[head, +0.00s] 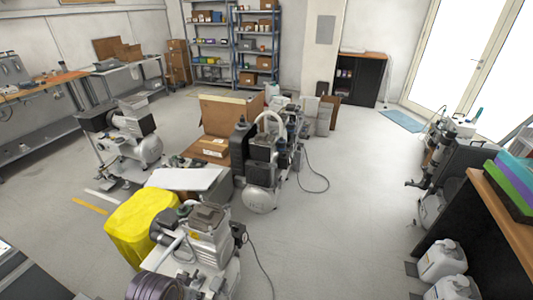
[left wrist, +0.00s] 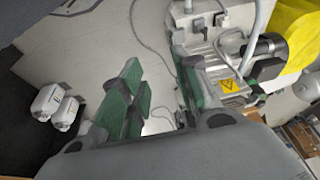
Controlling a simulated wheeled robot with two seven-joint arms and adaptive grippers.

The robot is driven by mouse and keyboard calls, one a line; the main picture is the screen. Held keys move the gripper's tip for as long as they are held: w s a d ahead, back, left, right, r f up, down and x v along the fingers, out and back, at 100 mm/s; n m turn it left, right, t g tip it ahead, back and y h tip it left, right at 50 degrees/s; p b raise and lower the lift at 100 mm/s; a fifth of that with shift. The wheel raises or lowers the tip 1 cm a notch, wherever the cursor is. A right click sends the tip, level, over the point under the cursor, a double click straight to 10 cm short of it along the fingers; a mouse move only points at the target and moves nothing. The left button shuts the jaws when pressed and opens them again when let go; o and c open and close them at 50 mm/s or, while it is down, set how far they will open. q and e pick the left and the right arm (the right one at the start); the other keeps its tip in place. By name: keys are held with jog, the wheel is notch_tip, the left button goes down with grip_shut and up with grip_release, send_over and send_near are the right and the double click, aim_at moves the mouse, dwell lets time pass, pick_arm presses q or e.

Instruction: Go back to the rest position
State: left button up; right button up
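My left gripper (left wrist: 158,100) shows in the left wrist view, its green-padded fingers spread apart. I see nothing held between them, only the floor beyond. A compressor (left wrist: 228,75) with a yellow warning label is close behind the right-hand finger in that view; I cannot tell whether they touch. In the head view neither gripper shows. A compressor (head: 205,240) stands in the near middle there, next to a yellow cover (head: 140,225). My right gripper is in neither view.
More compressors stand at left (head: 135,145) and centre (head: 265,165). Cardboard boxes (head: 225,118) lie behind. A dark cabinet with a wooden top (head: 505,225) is at right, with white canisters (head: 440,260) beside it. Floor (head: 345,210) between centre and right is mostly clear, with a cable.

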pick_arm(q)
jog(key=s+a+f+n+g, duration=0.1)
jog(key=s+f, duration=0.1)
jog(key=f, duration=1.5)
jog(key=s+f, duration=0.2)
jog(key=f, duration=1.5)
jog(key=s+a+f, duration=0.2)
jog(key=s+f, duration=0.7)
jog(key=s, duration=0.2)
jog(key=s+a+f+g, duration=0.1)
jog(key=s+a+f, duration=0.1)
jog(key=s+f, duration=0.7)
jog(key=shift+s+f+g+y, duration=0.2)
jog(key=shift+s+g+y, duration=0.1)
jog(key=shift+s, duration=0.75)
